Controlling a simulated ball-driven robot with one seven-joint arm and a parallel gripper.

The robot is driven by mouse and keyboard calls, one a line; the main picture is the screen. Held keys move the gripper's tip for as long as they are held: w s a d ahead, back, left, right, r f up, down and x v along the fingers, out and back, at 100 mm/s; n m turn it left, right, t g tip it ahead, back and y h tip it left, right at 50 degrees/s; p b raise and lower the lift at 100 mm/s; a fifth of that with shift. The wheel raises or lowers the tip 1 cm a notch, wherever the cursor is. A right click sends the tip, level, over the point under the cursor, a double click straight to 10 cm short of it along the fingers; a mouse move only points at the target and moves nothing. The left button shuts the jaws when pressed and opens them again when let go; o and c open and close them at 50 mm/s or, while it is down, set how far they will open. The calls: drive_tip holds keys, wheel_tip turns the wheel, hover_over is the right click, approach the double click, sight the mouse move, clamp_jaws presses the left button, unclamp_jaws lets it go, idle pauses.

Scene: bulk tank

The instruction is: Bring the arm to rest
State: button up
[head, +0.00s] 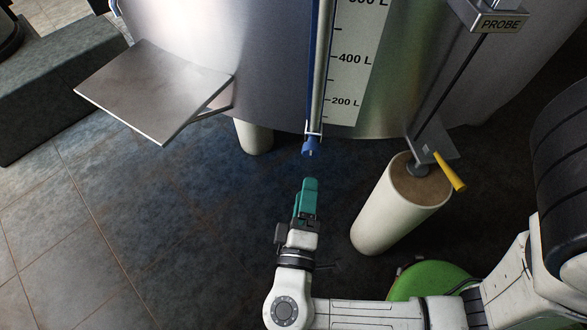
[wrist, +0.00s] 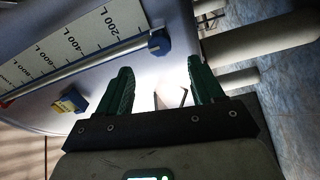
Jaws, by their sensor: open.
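My gripper (head: 307,184) has green fingers and reaches up from the lower middle of the head view. It is open and empty, a little below the blue knob (head: 311,147) at the foot of the sight tube. In the wrist view my gripper (wrist: 158,72) shows two green fingers spread apart with nothing between them. The blue knob also shows in the wrist view (wrist: 159,44), beyond the fingers and apart from them. My arm is bent, its forearm running in from the lower right of the head view.
The steel tank (head: 270,70) with a litre scale (head: 350,80) fills the back. A metal shelf (head: 155,90) juts out at left. A PROBE holder (head: 497,20) hangs at upper right, above a pale post (head: 385,215) with a yellow handle (head: 449,171). Tiled floor (head: 100,240) is clear at lower left.

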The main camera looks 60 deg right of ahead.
drive_tip(key=shift+d, duration=0.1)
drive_tip(key=s+d+f+m+g+y, duration=0.35)
drive_tip(key=d+f+g+y, duration=0.35)
drive_tip(key=f+y, duration=0.25)
drive_tip(key=a+t+y, duration=0.2)
drive_tip(key=a+y, duration=0.4)
drive_tip(key=y, duration=0.2)
wheel_tip(320, 180, up, 17)
drive_tip(key=p, duration=1.7)
drive_tip(key=shift+w+d+n+g+p, duration=0.2)
drive_tip(key=shift+w+n+g+p, duration=0.1)
drive_tip(key=shift+n, duration=0.15)
drive_tip(key=shift+h, duration=0.25)
